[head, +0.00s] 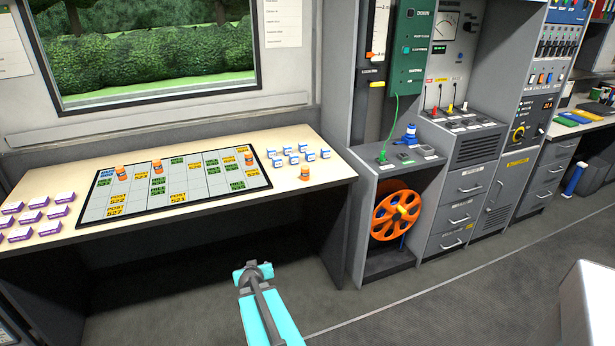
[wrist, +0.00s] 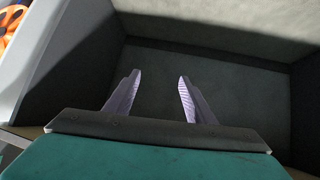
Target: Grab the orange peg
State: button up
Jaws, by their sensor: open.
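Several small orange pegs with pale bands show in the head view. One orange peg (head: 305,173) stands on the bare tabletop right of the board. Others stand on the board: one at its left (head: 119,172), one near its middle (head: 157,166), one at its right (head: 249,158). The frames do not show which one is meant. My gripper (head: 253,271) is in front of the table, apart from every peg. In the wrist view my gripper (wrist: 160,88) has its two fingers spread with nothing between them. No peg shows in that view.
The table (head: 280,204) bears a gridded board (head: 200,178) with yellow and green labels. Blue-white blocks (head: 292,150) sit at right, purple-white blocks (head: 30,216) at left. An orange reel (head: 396,214) stands in a cabinet at right. The floor (head: 380,275) ahead is clear.

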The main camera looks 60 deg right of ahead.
jog(key=s+d+r+m+t+h+b, duration=0.1)
jog(key=s+d+r+t+h, duration=0.2)
jog(key=d+r, duration=1.15)
jog(key=t+h+b, duration=0.1)
jog(key=t+h, duration=0.1)
jog(key=t, duration=0.1)
send_near(306, 172)
jog(key=s+a, duration=0.1)
jog(key=s, duration=0.1)
jog(key=shift+a+f, duration=0.1)
jog(key=shift+x, duration=4.3)
jog(key=shift+w, duration=0.1)
jog(key=shift+b+x, duration=0.3)
jog(key=shift+x, duration=2.3)
jog(key=shift+a, duration=0.15)
jog(key=shift+c, duration=0.3)
